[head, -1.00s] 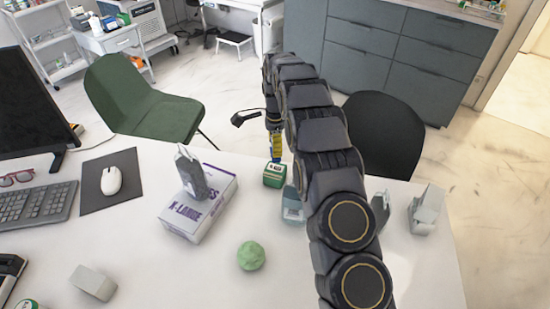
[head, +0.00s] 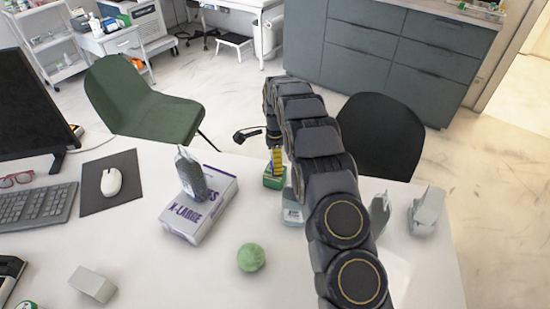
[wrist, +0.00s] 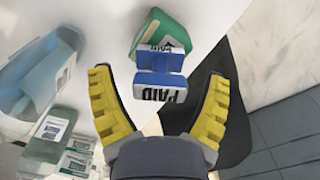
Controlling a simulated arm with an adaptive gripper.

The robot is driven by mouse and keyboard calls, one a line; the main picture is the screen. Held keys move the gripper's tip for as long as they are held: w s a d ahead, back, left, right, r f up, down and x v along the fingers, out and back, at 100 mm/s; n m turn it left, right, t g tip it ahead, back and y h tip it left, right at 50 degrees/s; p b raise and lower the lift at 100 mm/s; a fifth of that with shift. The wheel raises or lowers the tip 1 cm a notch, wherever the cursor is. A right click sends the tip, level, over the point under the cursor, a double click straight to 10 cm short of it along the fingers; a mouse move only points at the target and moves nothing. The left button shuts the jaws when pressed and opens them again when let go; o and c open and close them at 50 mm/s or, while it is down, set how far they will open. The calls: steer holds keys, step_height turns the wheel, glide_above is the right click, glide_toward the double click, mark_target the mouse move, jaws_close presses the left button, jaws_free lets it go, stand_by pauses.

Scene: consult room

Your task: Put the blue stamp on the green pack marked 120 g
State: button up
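The blue stamp (wrist: 160,75), with PAID lettering, lies between my two yellow fingers in the wrist view, with gaps on both sides. It overlaps the green pack (wrist: 147,30) and seems to be on it; I cannot tell if they touch squarely. The green pack also shows in the head view (head: 270,183), near the table's far edge. My gripper (wrist: 160,88) is open, its fingers spread to either side of the stamp. In the head view my gripper (head: 277,162) is right over the pack and hides the stamp. The 120 g marking is not readable.
A pale blue bottle (head: 293,214) stands just right of the pack, close to my arm. A green ball (head: 251,257) lies in front. A black chair (head: 390,130) is beyond the table.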

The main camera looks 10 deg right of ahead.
step_height(320, 180, up, 12)
steer(key=s+r+n, duration=0.5)
steer(key=s+r, duration=0.3)
steer(key=s, duration=0.1)
steer(key=s+r+n+g, duration=0.1)
steer(key=s+n, duration=1.2)
steer(key=s, duration=2.1)
steer(key=shift+s+r+g, duration=0.25)
steer(key=shift+r+g, duration=0.05)
steer(key=shift+r, duration=0.25)
